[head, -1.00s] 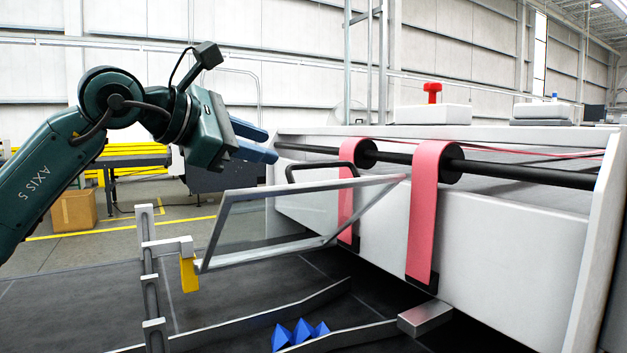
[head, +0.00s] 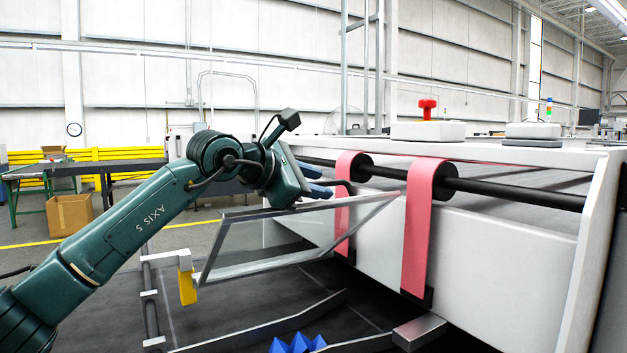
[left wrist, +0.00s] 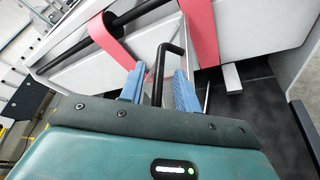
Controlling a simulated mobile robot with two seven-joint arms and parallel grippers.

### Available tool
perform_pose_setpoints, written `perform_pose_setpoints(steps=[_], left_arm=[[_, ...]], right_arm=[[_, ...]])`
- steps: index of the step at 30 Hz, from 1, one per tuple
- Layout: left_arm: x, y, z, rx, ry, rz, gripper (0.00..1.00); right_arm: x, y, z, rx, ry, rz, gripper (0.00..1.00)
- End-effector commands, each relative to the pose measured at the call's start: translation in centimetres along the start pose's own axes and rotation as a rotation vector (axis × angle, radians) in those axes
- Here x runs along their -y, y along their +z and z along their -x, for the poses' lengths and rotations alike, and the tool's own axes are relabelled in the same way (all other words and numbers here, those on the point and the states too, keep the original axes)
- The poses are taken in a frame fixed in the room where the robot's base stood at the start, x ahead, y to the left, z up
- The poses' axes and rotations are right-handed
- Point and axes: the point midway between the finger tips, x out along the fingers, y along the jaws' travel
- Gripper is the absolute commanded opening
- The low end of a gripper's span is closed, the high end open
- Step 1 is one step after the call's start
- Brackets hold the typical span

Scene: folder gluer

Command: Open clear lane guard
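The clear lane guard (head: 275,238) is a see-through panel in a grey frame, tilted above the dark lane in the head view. Its black handle (head: 346,186) rises from the upper frame edge and is partly hidden by my gripper. My left gripper (head: 320,181) has blue fingers at the handle. In the left wrist view, the fingers of my left gripper (left wrist: 159,88) are apart, one on each side of the black handle (left wrist: 158,72). Gaps show beside the bar, so the gripper does not appear closed on it. My right gripper is out of view.
Pink belts (head: 417,230) hang over a black roller shaft (head: 520,193) just right of the guard, on the white machine. A yellow tab (head: 187,287) is by the guard's left end. Blue pointed pieces (head: 299,343) lie below, near metal rails (head: 270,328).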

Motion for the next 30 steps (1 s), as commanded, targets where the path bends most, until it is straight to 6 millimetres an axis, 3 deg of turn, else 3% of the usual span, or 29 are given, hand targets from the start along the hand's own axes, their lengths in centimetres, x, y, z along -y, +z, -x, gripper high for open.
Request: perform_pose_setpoints(steps=[4,16,30], left_arm=[[0.03,-0.04,0.00,0.000,0.000,0.000,0.33],[0.01,-0.03,0.04,0.000,0.000,0.000,0.00],[-0.27,0.08,0.11,0.000,0.000,0.003,0.00]], right_arm=[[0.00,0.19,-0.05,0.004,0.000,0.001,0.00],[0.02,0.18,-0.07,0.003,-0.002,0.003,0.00],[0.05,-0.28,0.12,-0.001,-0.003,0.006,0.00]])
